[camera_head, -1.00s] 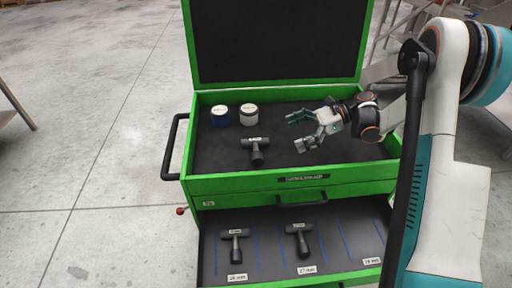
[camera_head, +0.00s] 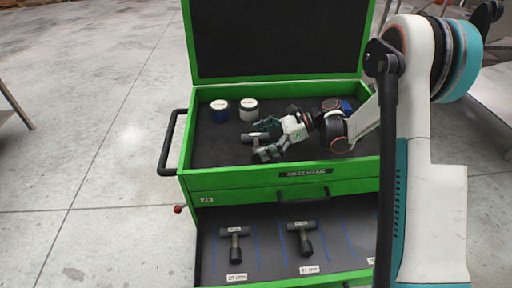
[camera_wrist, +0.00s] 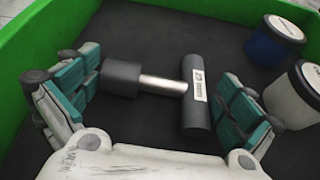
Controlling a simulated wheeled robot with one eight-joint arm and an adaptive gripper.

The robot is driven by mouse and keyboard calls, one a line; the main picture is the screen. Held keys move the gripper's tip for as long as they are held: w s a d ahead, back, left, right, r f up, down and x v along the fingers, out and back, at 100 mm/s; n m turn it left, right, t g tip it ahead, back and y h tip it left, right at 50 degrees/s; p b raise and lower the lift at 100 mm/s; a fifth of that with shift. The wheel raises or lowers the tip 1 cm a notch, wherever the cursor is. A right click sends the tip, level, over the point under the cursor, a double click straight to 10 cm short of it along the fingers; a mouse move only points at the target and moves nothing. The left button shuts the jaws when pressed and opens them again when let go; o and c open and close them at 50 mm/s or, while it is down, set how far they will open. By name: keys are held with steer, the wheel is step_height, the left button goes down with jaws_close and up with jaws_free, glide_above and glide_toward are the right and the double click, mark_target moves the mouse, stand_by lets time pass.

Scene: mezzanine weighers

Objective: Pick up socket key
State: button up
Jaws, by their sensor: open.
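A T-shaped socket key (camera_wrist: 194,112) lies flat on the dark liner of the chest's top tray. It has a dark cross handle with a white label, a bright metal shank and a dark socket end. My gripper (camera_wrist: 160,88) is open above it in the wrist view, with the socket end near the left finger and the cross handle near the right finger. Neither finger clearly grips it. In the head view, my gripper (camera_head: 263,140) largely covers the key, and only part of its handle (camera_head: 251,138) shows.
A blue-bodied jar (camera_head: 220,112) and a white jar (camera_head: 249,110) stand behind the key, close to my gripper. The green tray walls (camera_head: 186,160) surround it. The open lower drawer (camera_head: 262,262) holds two more T-shaped keys (camera_head: 234,240) (camera_head: 300,236) in marked lanes.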

mark_target(256, 143)
steer(key=shift+a+f, duration=0.3)
steer(key=shift+a, duration=0.35)
steer(key=shift+c, duration=0.2)
steer(key=c, duration=0.8)
steer(key=shift+r, duration=0.15)
step_height(256, 143, up, 19)
steer(key=p, duration=0.6)
steer(key=s+d+f+m+t+h, duration=0.1)
steer(key=d+f+m+t+h, duration=0.1)
steer(key=d+m+t+h, duration=0.7)
steer(key=d+m+t, duration=0.4)
steer(key=d+m, duration=0.1)
steer(key=m, duration=0.1)
steer(key=shift+s+f+h, duration=0.3)
steer(key=shift+s+f, duration=0.05)
steer(key=shift+f, duration=0.05)
